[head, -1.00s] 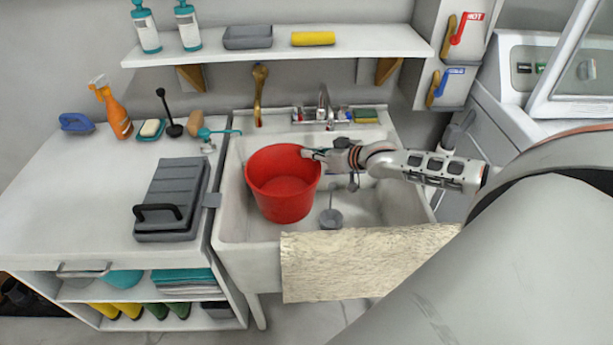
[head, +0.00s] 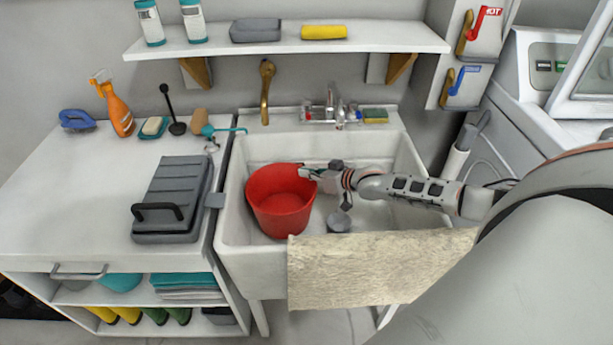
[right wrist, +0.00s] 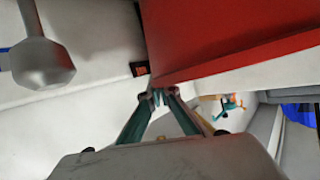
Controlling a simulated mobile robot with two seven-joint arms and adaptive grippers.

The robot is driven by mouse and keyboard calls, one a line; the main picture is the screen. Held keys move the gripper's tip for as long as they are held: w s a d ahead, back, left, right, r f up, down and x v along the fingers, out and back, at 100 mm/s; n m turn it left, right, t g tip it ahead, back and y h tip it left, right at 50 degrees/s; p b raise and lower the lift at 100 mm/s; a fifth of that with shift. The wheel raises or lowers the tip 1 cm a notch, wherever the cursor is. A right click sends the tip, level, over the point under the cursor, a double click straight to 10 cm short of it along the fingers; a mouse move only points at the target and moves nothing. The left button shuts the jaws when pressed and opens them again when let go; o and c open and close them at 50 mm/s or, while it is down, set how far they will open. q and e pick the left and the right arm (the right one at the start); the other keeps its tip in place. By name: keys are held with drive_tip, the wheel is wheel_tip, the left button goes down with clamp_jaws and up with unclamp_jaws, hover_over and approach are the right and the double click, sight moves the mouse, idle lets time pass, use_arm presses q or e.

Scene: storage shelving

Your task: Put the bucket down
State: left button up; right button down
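The red bucket (head: 281,207) is upright inside the left part of the white sink (head: 230,232). Whether its bottom touches the basin floor is hidden from this angle. My right gripper (head: 306,174) reaches in from the right and is at the bucket's right rim. In the right wrist view the red bucket wall (right wrist: 230,40) fills the top right, and the gripper's fingertips (right wrist: 161,97) close together at its edge, shut on the rim. My left gripper is not in view.
A grey plug or plunger-like piece (head: 339,222) is in the basin right of the bucket. A cream towel (head: 375,268) hangs over the sink's front edge. The faucet (head: 333,105) stands behind. A grey case (head: 172,195) lies on the counter to the left. The basin's right side is free.

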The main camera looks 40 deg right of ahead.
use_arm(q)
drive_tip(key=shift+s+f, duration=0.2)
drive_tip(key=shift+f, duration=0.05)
use_arm(e)
drive_tip(key=shift+s+f, duration=0.15)
drive_tip(key=shift+f, duration=0.35)
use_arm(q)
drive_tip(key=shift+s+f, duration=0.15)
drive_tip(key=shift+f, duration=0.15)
use_arm(e)
drive_tip(key=shift+f, duration=0.5)
drive_tip(key=c, duration=2.3)
unclamp_jaws()
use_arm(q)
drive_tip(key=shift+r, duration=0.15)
